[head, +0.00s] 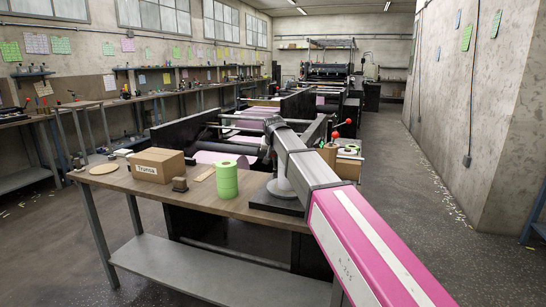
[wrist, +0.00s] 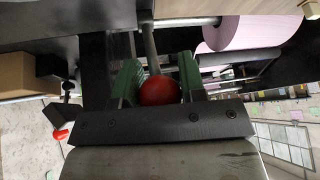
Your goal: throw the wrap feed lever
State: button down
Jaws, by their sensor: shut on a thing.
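In the wrist view a lever with a round red knob (wrist: 160,92) on a straight grey shaft runs up from between my fingers. My gripper (wrist: 159,76) has its two green fingers shut on the knob, one on each side. The lever's base is not clear in this view. In the head view my pink and grey arm reaches over the workbench, and my gripper and the held knob are hidden there. Red knobs (head: 335,135) show just right of my arm; I cannot tell whether one is the held one.
The workbench (head: 240,207) carries a cardboard box (head: 159,165), a green roll (head: 227,179) and small parts. Behind it is a machine with a pink roll (head: 212,158). In the wrist view another red-tipped handle (wrist: 61,134) is at left. The right aisle is clear.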

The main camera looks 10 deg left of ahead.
jog(key=shift+s, duration=0.15)
jog(key=c, duration=0.7)
grip_release()
jog(key=v, duration=1)
jog(key=shift+s+r, duration=0.2)
jog(key=shift+r, duration=0.1)
